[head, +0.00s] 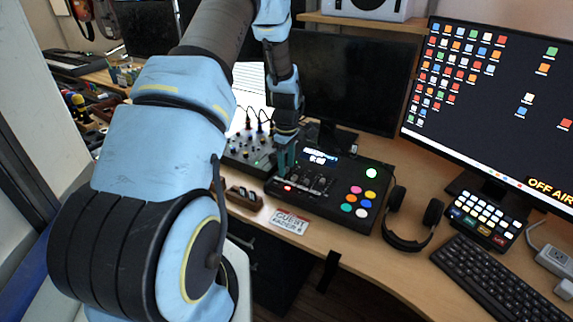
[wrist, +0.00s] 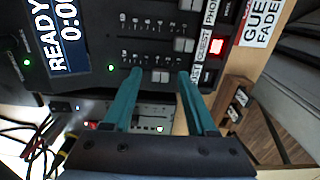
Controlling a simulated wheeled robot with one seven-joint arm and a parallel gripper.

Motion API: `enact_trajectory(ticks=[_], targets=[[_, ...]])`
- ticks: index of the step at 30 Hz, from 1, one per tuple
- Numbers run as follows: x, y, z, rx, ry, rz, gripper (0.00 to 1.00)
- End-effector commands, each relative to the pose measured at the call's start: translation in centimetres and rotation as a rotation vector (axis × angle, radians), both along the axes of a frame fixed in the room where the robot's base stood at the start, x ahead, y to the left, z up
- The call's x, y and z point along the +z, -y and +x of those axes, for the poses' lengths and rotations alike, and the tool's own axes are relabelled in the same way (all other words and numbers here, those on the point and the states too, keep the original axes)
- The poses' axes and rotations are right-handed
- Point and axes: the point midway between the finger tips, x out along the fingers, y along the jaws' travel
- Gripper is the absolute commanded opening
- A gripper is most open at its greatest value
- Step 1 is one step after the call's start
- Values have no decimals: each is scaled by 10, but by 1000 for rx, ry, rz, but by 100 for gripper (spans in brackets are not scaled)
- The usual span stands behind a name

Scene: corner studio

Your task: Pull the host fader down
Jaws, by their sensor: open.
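The mixer console (head: 340,200) is a black box on the desk with a lit display, several faders and coloured pads. The host fader (wrist: 160,76) shows in the wrist view as a pale cap in the row nearest my gripper, beside the partly covered HOST label (wrist: 196,74). My gripper (wrist: 160,72) is open, its teal fingers either side of that cap; I cannot tell whether they touch it. The guest fader (wrist: 184,45) and phone fader (wrist: 190,5) lie farther up that view. In the head view my gripper (head: 286,165) points down over the console's left part.
A second panel with knobs and cables (head: 250,148) stands left of the console. A wooden block with switches (head: 243,197) and a GUEST FADER card (head: 289,222) lie in front. Headphones (head: 410,220) lie right of the console. A dark monitor (head: 345,90) stands behind.

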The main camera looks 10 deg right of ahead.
Motion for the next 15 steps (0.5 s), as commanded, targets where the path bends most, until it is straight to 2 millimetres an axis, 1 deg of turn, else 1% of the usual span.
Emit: enact_trajectory(ticks=[5, 8, 15], targets=[[10, 0, 1, 0, 3, -1, 57], [24, 1, 1, 1, 4, -2, 57], [72, 1, 1, 0, 4, -1, 57]])
